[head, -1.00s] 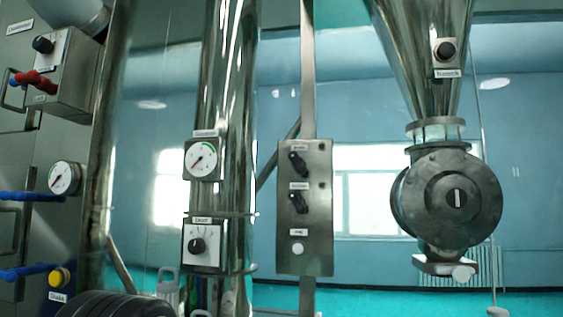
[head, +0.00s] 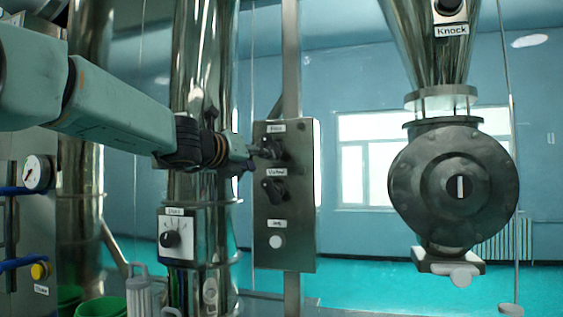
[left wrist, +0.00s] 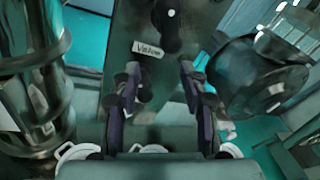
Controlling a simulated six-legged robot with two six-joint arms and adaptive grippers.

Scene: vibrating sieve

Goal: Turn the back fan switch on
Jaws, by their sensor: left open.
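No label that I can read names a back fan, so I cannot tell which control is that switch. A grey control box (head: 261,225) carries a top knob (head: 272,147), a middle knob (head: 273,190) labelled Valve and a white button (head: 277,242). My left gripper (head: 252,150) is open at the top knob in the head view; contact cannot be told. In the left wrist view its two fingers (left wrist: 158,88) straddle part of the box front, near the Valve label (left wrist: 147,50). My right gripper is not in view.
A round metal valve housing (head: 453,190) hangs under a cone to the right. A shiny column with a dial switch box (head: 176,238) stands left of the control box. A gauge (head: 37,173) and blue handles are at the far left. Green buckets stand below.

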